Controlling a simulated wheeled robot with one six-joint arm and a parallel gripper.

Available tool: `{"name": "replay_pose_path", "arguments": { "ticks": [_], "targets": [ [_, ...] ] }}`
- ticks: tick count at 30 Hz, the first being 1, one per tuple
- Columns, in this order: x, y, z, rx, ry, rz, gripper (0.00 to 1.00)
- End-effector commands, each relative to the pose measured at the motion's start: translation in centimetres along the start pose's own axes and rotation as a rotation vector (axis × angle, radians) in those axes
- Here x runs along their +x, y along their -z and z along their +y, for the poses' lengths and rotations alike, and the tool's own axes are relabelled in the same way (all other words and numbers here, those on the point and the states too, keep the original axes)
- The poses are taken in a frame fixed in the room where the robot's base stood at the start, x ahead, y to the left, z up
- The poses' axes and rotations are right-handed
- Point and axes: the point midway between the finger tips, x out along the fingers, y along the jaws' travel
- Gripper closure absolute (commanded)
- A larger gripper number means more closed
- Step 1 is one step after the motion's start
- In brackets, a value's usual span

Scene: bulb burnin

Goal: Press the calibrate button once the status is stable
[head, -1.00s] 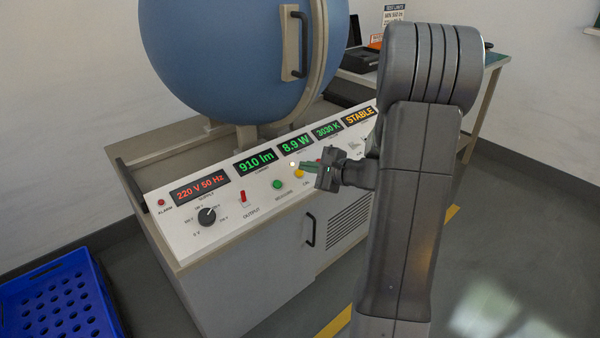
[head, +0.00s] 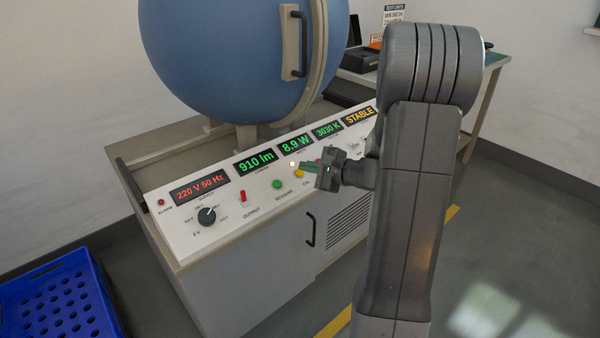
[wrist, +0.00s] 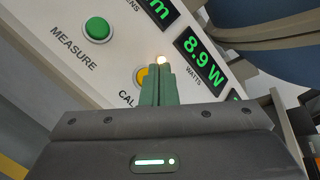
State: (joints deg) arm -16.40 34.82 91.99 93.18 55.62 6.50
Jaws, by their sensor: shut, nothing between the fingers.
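The status display (head: 359,116) reads STABLE in orange on the sloped control panel. The yellow calibrate button (head: 299,174) is on the panel, marked CAL; in the wrist view the button (wrist: 141,76) is partly hidden behind the fingers. My gripper (head: 309,166) is shut and empty, its green fingertips at or just above the yellow button. The wrist view shows the closed fingertips (wrist: 158,72) over the button's right side. I cannot tell whether they touch it. A small lit lamp (wrist: 161,59) shows just beyond the fingertips.
The green MEASURE button (head: 277,184), red output switch (head: 243,198) and black knob (head: 206,215) are left of my gripper. Displays read 220 V 50 Hz, 910 lm, 8.9 W and 3030 K. A blue sphere (head: 230,60) stands behind the panel. A blue crate (head: 60,297) lies lower left.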

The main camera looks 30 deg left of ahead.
Motion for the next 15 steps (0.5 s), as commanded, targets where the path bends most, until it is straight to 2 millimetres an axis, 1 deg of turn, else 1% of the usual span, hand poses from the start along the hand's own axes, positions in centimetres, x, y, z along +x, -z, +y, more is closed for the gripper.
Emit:
{"name": "replay_pose_path", "arguments": {
  "ticks": [6,15],
  "targets": [
    [0.54,0.42,0.48,0.000,0.000,-0.001,1.00],
    [0.54,0.37,0.39,0.000,0.000,0.000,1.00]
  ]
}}
